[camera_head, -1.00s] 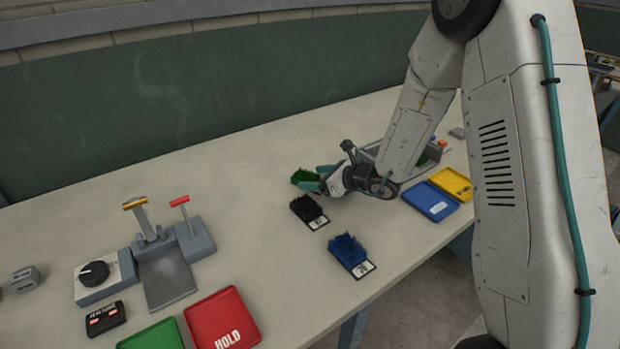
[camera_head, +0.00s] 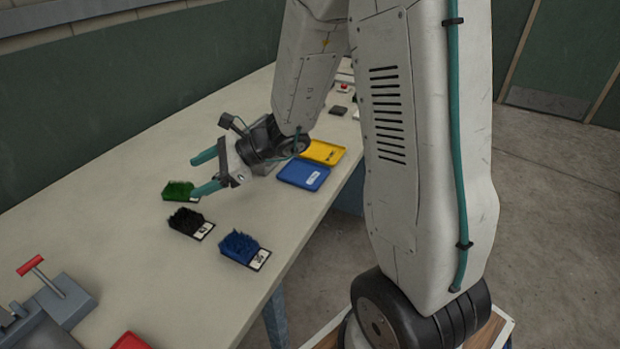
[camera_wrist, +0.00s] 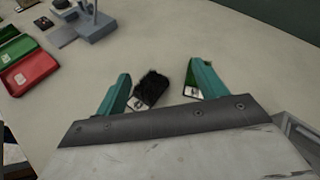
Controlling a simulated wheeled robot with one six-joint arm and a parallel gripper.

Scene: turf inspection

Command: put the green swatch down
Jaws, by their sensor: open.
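The green swatch (camera_head: 179,190) lies on the table in the head view, at the far end of a row with a black swatch (camera_head: 186,221) and a blue swatch (camera_head: 240,246). My gripper (camera_head: 206,172) is open and empty above and beside the green swatch, its teal fingers spread apart. One finger covers part of the swatch's right side from this angle. In the wrist view the green swatch (camera_wrist: 191,75) shows partly behind the right finger, and the black swatch (camera_wrist: 151,88) lies between the fingers.
A blue tray (camera_head: 303,173) and a yellow tray (camera_head: 322,152) lie to the right of my gripper. A red tray (camera_wrist: 30,68) and a grey fixture (camera_wrist: 94,22) stand at the left in the wrist view. The table (camera_head: 120,190) left of the swatches is clear.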

